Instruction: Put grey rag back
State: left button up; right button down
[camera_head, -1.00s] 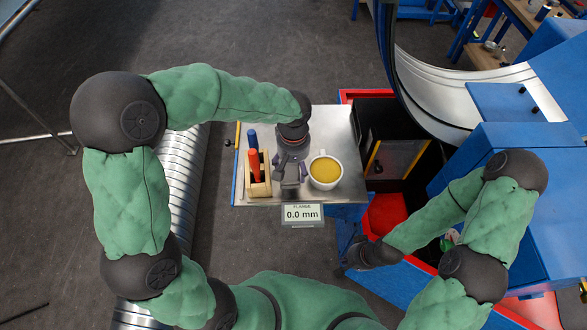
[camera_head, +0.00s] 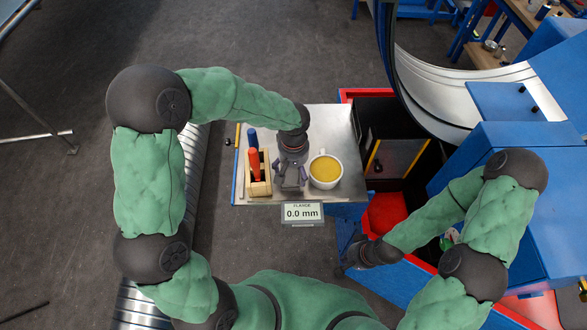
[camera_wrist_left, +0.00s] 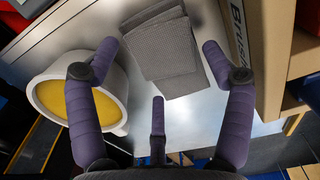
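The grey rag (camera_wrist_left: 165,50) lies folded in flat layers on the metal tabletop in the left wrist view. My left gripper (camera_wrist_left: 160,65) is open, with its purple fingers spread around the near part of the rag and a visible gap on each side. In the head view, my left gripper (camera_head: 290,182) points down over the table between the mug and the wooden holder, and it hides the rag. My right gripper (camera_head: 352,252) is low at the right, beside the red and blue cart; its fingers are too dark and small to read.
A white mug (camera_head: 325,171) with yellow contents stands close on the right of my left gripper. A wooden holder (camera_head: 259,187) with red and blue handles stands close on the left. A "0.0 mm" display (camera_head: 302,212) sits at the front edge of the metal table (camera_head: 335,122).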

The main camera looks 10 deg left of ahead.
aim_at(294, 172)
pick_arm(q)
jog(key=shift+r, duration=0.1)
dwell(0.3)
jog(key=shift+r, duration=0.2)
notch_tip(294, 172, up, 12)
jog(key=shift+f, duration=0.1)
